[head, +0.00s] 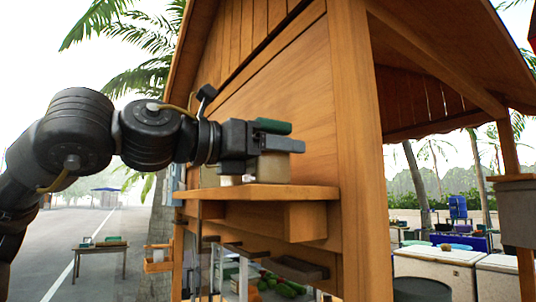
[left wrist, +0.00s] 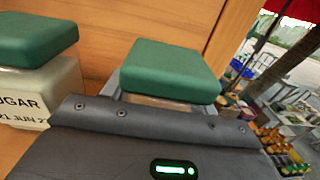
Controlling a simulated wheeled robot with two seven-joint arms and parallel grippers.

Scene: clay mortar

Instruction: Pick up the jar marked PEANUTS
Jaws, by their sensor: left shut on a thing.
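My left gripper (head: 282,143) is shut on a jar with a green lid (head: 272,127) and a cream body (head: 276,168) at the wooden shelf on the stall's side. In the left wrist view the held jar's green lid (left wrist: 170,70) shows beyond the dark gripper body. The gripper hides its label, so I cannot read which jar it is. The jar's base is at or very close to the shelf top; I cannot tell if it touches. A second green-lidded jar (left wrist: 45,88) stands to its left there, its label partly reading "UGAR". My right gripper is not in view.
The wooden shelf (head: 300,192) sticks out from the stall wall (head: 290,80), which rises close behind the jars. A lower counter with vegetables (head: 285,288) lies below. A post (head: 355,150) stands at the right. Open road (head: 60,260) lies at the left.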

